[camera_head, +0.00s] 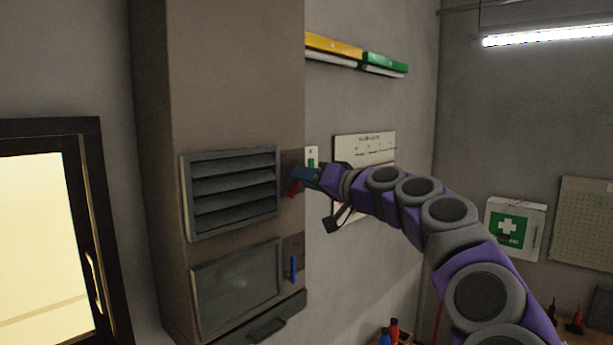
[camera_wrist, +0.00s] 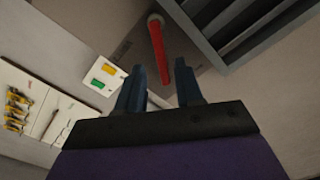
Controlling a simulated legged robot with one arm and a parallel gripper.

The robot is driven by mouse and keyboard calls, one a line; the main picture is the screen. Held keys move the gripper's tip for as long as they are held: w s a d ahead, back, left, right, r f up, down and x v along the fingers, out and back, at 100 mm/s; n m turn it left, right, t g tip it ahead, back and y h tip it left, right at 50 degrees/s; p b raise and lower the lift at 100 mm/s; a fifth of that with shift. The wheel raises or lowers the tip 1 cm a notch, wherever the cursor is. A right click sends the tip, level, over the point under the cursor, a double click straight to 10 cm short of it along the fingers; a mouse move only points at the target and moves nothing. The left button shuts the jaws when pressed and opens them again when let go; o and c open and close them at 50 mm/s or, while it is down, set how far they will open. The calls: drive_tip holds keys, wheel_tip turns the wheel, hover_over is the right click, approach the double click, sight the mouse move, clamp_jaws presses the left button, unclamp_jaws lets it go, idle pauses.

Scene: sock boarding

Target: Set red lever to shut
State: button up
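The red lever (camera_head: 295,188) is on the brown cabinet, just right of the upper louvred vent (camera_head: 233,191). In the head view my gripper partly covers it. In the wrist view the red lever (camera_wrist: 158,48) shows as a long bar, its free end pointing toward the gap between my fingers. My gripper (camera_wrist: 168,72) is open, with its two blue fingers apart and the lever's end near or between their tips. I cannot tell whether they touch. In the head view my gripper (camera_head: 303,174) is at the cabinet's right edge.
A switch plate with green and yellow buttons (camera_wrist: 103,76) is on the wall close to my gripper. A white board (camera_head: 365,148) hangs behind my arm. A window (camera_head: 45,245) is at left.

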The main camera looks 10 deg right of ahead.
drive_tip(key=shift+w+a, duration=0.15)
drive_tip(key=shift+a, duration=0.3)
drive_tip(key=shift+c, duration=0.4)
